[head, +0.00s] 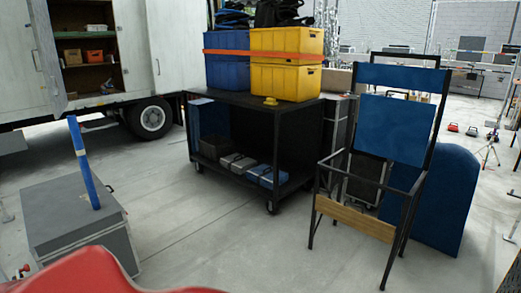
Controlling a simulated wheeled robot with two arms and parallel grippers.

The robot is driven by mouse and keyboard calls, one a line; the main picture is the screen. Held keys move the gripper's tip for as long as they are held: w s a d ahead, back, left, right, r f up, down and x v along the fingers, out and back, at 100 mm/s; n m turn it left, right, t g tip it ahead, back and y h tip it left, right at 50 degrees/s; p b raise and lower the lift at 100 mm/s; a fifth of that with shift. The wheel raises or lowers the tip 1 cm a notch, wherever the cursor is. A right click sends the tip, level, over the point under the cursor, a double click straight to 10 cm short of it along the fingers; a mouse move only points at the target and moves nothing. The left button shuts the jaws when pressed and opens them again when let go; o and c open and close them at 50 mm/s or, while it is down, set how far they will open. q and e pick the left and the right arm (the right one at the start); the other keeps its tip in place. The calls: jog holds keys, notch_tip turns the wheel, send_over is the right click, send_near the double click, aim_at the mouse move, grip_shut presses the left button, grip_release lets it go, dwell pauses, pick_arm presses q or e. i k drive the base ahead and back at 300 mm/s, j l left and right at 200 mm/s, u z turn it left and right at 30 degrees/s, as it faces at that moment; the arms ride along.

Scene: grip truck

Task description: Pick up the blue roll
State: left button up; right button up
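A tall, thin blue roll (90,182) stands upright, leaning slightly, on the top of a grey case (75,235) at the left. It has a pale band around its upper part. It is the only blue thing of roll shape that I can make out. Neither of my grippers is in view, and nothing is touching the roll.
A black cart (285,130) with blue and yellow crates (286,82) stands in the middle. A tall folding chair (395,160) is at the right. An open truck (100,60) is behind. Bare floor (200,225) lies between case and cart.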

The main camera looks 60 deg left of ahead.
aim_at(73, 122)
jog(key=u, duration=3.25)
jog(key=i+z, duration=0.2)
jog(key=i, duration=0.35)
